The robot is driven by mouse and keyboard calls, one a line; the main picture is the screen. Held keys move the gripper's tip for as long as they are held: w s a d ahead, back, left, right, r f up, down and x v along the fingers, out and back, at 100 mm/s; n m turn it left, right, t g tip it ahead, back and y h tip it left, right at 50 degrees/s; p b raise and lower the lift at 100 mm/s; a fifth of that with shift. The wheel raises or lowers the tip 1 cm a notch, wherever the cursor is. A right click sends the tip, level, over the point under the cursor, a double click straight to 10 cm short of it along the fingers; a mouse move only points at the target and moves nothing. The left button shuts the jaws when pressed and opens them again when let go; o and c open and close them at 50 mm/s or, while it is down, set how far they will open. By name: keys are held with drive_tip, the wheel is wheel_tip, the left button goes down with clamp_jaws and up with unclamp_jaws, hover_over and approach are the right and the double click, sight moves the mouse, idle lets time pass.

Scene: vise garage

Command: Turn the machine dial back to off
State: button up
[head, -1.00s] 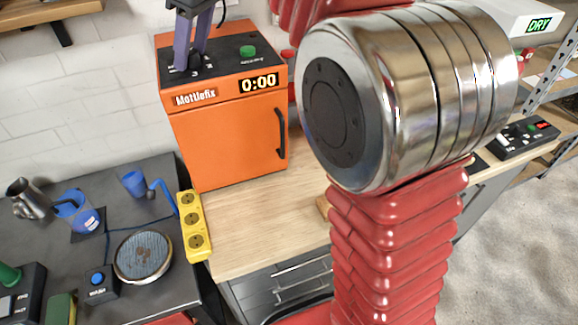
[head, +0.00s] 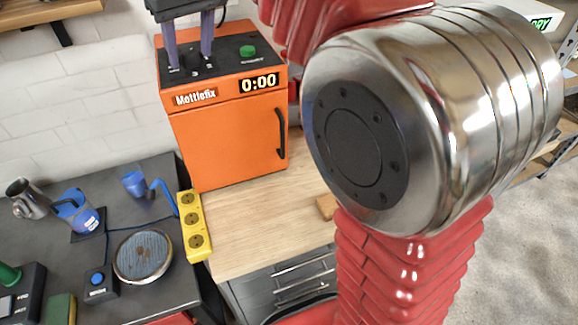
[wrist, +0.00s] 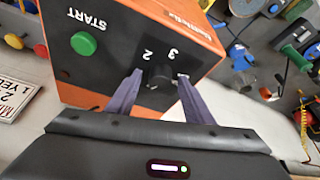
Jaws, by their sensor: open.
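The orange Mottlefix machine (head: 228,135) stands on the wooden worktop, its display reading 0:00. Its black dial (wrist: 160,77) is on the dark top panel, with the figures 2 and 3 beside it in the wrist view. My gripper (wrist: 157,78) is open, one finger on each side of the dial. I cannot tell whether either finger touches it. In the head view my gripper (head: 190,66) points down at the panel's left part. The dial is hard to make out there, and its exact setting is unclear.
A green START button (wrist: 84,44) is on the same panel, which also shows in the head view (head: 248,51). A dark bench (head: 130,205) holds a jug, blue cups and a round plate.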

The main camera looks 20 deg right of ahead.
drive_tip(key=shift+m, duration=0.3)
drive_tip(key=v, duration=1.3)
drive_tip(key=s+d+f+m, duration=0.1)
drive_tip(key=s+d+f, duration=0.2)
drive_tip(key=s+f, duration=0.4)
drive_tip(key=s+d+f+m+h, duration=0.1)
drive_tip(key=s+d+f, duration=0.2)
drive_tip(key=s+f, duration=0.4)
drive_tip(key=s+d+f+t, duration=0.1)
drive_tip(key=s+d+f, duration=0.2)
drive_tip(key=s+f, duration=0.3)
wheel_tip(320, 180, down, 5)
drive_tip(key=shift+s+d+f+m, duration=0.2)
drive_tip(key=shift+s+m, duration=0.2)
idle(0.4)
idle(0.3)
drive_tip(key=w+a+r+n, duration=0.1)
drive_tip(key=w+a+r, duration=0.2)
drive_tip(key=w+r, duration=0.4)
drive_tip(key=w+a+r+n, duration=0.1)
drive_tip(key=w+a+r, duration=0.2)
drive_tip(key=w+r, duration=0.3)
drive_tip(key=w+a+r+n+g, duration=0.1)
drive_tip(key=w+a+r, duration=0.2)
drive_tip(key=w+r, duration=0.4)
wheel_tip(320, 180, up, 6)
drive_tip(key=shift+w+a+r+y, duration=0.1)
drive_tip(key=shift+w+a+y, duration=0.2)
drive_tip(key=shift+y, duration=0.1)
